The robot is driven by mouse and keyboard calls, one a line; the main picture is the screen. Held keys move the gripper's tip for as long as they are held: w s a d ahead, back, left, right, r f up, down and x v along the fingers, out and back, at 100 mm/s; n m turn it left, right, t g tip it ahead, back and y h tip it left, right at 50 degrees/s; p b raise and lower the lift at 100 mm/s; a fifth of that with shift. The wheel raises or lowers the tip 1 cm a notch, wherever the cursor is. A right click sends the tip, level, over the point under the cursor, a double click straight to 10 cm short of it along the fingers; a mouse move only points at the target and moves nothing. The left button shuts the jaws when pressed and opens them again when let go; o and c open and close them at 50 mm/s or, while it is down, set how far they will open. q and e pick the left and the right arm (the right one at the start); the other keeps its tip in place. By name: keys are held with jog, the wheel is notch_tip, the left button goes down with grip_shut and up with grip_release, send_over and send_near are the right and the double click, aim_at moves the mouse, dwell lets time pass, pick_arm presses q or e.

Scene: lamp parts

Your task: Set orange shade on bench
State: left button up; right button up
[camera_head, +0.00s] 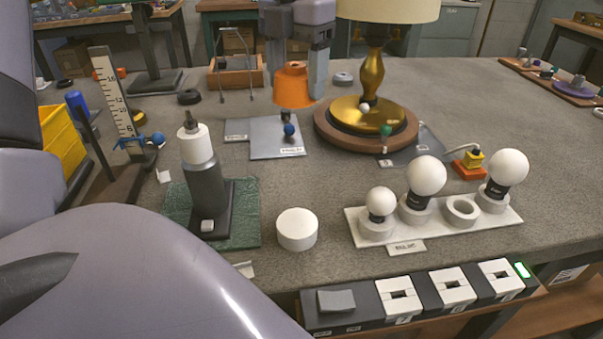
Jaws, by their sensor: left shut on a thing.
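The orange shade (294,88) is a small cone-like shade at the back middle of the bench (330,250). My left gripper (296,76) comes down from above with its grey fingers on either side of the shade and is shut on it. The shade appears just above a dark stem with a blue knob (290,130) on a grey plate (277,143). I cannot tell whether the shade touches anything below it. My right gripper is not in view.
A brass lamp on a round wooden base (330,137) stands just right of the shade. White bulbs on a rack (347,215), a white disc (297,229) and a bottle (195,145) stand nearer. The bench between the grey plate and white disc is clear.

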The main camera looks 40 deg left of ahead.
pick_arm(q)
jog(key=b, duration=0.1)
send_over(297, 183)
notch_tip(297, 183, down, 13)
jog(key=shift+r, duration=0.15)
notch_tip(297, 183, down, 4)
jog(key=shift+r+b, duration=0.1)
jog(key=shift+b, duration=0.35)
jog(key=shift+f, duration=0.3)
jog(key=shift+f, duration=0.1)
jog(key=o, duration=1.1)
jog(key=shift+c, duration=0.2)
